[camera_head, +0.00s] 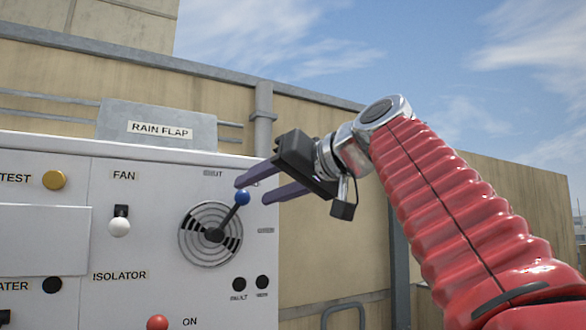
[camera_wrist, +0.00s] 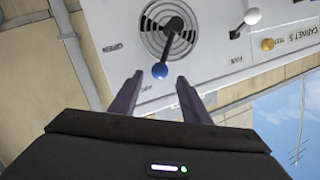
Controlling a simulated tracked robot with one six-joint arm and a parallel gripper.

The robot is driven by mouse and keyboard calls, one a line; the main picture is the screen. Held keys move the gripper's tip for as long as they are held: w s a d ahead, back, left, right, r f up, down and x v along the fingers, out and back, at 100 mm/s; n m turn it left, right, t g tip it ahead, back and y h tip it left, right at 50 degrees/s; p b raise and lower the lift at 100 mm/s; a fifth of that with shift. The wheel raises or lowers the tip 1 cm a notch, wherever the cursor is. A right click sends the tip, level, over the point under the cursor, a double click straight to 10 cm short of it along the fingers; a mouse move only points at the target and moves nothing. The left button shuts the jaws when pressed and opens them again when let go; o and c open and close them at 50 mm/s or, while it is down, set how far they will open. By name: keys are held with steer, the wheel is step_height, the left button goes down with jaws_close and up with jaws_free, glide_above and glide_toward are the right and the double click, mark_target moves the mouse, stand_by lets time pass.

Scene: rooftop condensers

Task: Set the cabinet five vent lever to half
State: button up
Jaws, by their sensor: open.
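The vent lever (camera_head: 229,215) is a black arm with a blue knob (camera_head: 242,198), set on a round slotted vent (camera_head: 190,240) of the white cabinet. It points up and to the right, between a small label above the vent and another at its right, both too small to read surely. My gripper (camera_head: 251,191) is open, its two purple fingers reaching to either side of the knob. In the wrist view the blue knob (camera_wrist: 160,71) shows between the fingertips (camera_wrist: 160,76), with gaps visible on both sides. Whether a finger touches it is not clear.
A white-knobbed fan switch (camera_head: 120,226), a yellow test button (camera_head: 54,180) and a red knob (camera_head: 157,322) share the panel. Two dark round fittings (camera_head: 250,283) sit below the vent. A RAIN FLAP box (camera_head: 160,125) is behind the cabinet top.

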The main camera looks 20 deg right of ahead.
steer(key=v, duration=1)
stand_by(0.7)
